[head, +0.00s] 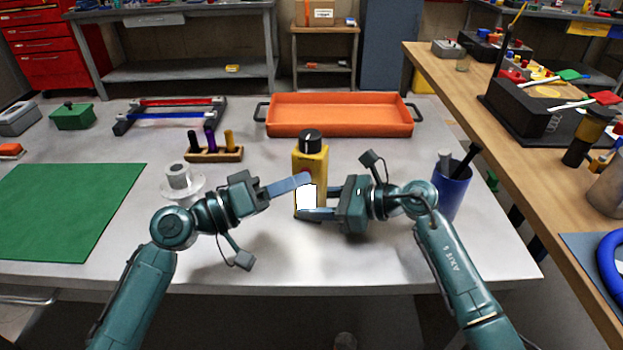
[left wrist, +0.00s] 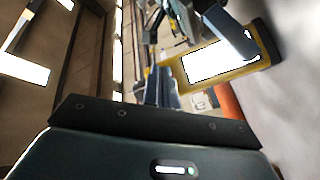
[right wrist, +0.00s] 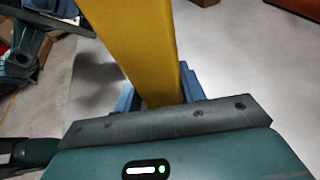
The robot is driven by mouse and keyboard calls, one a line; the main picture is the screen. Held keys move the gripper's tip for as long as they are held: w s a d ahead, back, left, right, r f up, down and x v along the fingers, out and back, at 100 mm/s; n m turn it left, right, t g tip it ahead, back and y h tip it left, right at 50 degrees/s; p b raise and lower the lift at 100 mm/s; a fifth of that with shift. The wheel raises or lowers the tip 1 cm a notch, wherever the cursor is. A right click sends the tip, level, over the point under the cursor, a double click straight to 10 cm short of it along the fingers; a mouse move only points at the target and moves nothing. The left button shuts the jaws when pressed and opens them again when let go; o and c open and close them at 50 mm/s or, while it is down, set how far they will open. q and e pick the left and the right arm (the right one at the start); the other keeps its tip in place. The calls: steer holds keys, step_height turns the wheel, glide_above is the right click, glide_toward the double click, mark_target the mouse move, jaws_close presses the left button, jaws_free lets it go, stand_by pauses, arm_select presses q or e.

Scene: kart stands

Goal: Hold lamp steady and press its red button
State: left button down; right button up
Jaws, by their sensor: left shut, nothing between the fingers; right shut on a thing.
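The yellow lamp (head: 311,160) stands upright on the grey table, with a black knob on top and a bright white panel on its front. My left gripper (head: 305,179) is shut and empty, its blue fingertips against or just in front of the lamp's front above the panel. A trace of red shows by these tips; the red button is otherwise hidden. My right gripper (head: 308,212) is shut on the lamp's lower body from the right. The right wrist view shows the yellow body (right wrist: 145,45) between its fingers. The left wrist view shows the lamp's lit panel (left wrist: 208,65).
An orange tray (head: 340,131) lies behind the lamp. A wooden block with several pegs (head: 228,155) and a whitish flanged part (head: 180,176) stand left. A blue cup (head: 452,190) stands close to my right wrist. A green mat (head: 70,205) covers the table's left.

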arm_select(q)
steer(key=shift+s+a, duration=0.15)
steer(key=shift+s, duration=0.35)
steer(key=s+a, duration=0.2)
steer(key=s, duration=0.3)
steer(key=shift+s, duration=0.4)
steer(key=shift+d, duration=0.1)
arm_select(e)
steer(key=o, duration=1)
